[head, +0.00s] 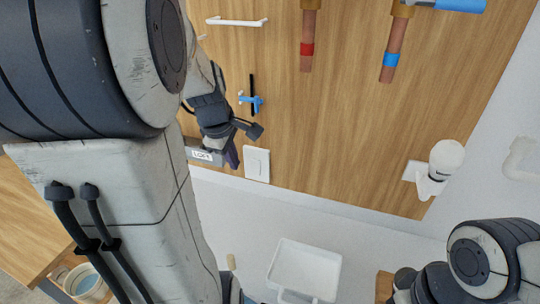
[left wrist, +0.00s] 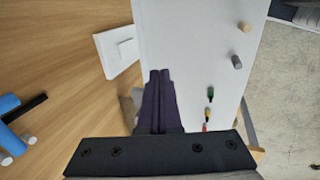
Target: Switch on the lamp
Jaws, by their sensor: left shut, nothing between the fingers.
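The lamp (head: 446,158) is a white round bulb on a white wall mount at the right of the wooden panel; it is unclear whether it is lit. A white square switch plate (head: 257,164) sits low on the panel. It also shows in the left wrist view (left wrist: 117,51), with a small raised rocker. My left gripper (head: 233,157) has its dark purple fingers shut and empty, just left of the switch plate in the head view. In the left wrist view its fingertips (left wrist: 160,73) are to the lower right of the plate, apart from it in the picture. My right gripper is not in view.
A blue valve handle (head: 256,101), a white bar handle (head: 237,21) and copper pipes with red (head: 307,49) and blue bands are on the panel. Below are a white tray (head: 304,272) and a cup (head: 84,283). My right arm is at lower right.

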